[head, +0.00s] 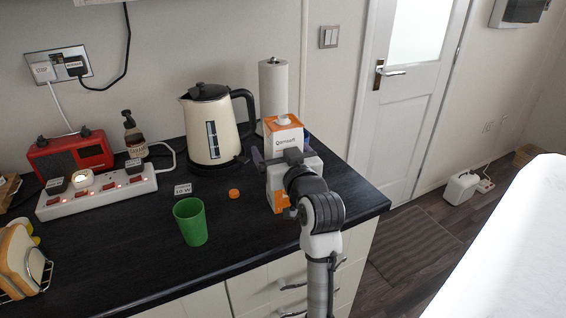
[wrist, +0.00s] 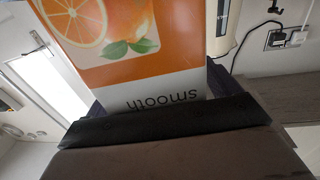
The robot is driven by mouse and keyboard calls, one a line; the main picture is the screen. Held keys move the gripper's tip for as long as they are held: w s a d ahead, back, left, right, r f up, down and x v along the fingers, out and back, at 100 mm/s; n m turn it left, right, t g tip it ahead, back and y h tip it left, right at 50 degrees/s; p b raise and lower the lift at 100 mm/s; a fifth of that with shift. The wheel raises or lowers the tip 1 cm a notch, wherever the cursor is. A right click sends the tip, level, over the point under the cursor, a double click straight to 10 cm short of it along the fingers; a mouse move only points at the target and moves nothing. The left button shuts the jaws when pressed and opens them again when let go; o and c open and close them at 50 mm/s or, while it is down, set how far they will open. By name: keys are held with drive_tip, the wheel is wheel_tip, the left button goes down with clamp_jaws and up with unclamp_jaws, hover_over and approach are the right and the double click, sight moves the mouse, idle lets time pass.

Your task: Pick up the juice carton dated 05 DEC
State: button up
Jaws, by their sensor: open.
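A white and orange juice carton (head: 283,135) stands upright near the right end of the dark counter, in front of the paper towel roll. No date is readable on it in either view. In the wrist view the carton (wrist: 150,50) fills the upper middle, with an orange picture and the word "smooth" upside down. My gripper (head: 280,158) is at the carton's near side and hides part of it. It is open, with dark fingers showing at either side of the carton in the wrist view. I cannot tell whether they touch it.
A cream kettle (head: 208,135) stands left of the carton, a paper towel roll (head: 273,90) behind it. A green cup (head: 190,222), an orange cap (head: 234,194) and a small label (head: 182,190) are to its left. A power strip (head: 97,195) and red radio (head: 70,154) are farther left.

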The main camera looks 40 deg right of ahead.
drive_tip(key=shift+c, duration=0.4)
drive_tip(key=c, duration=1.2)
drive_tip(key=shift+r, duration=0.2)
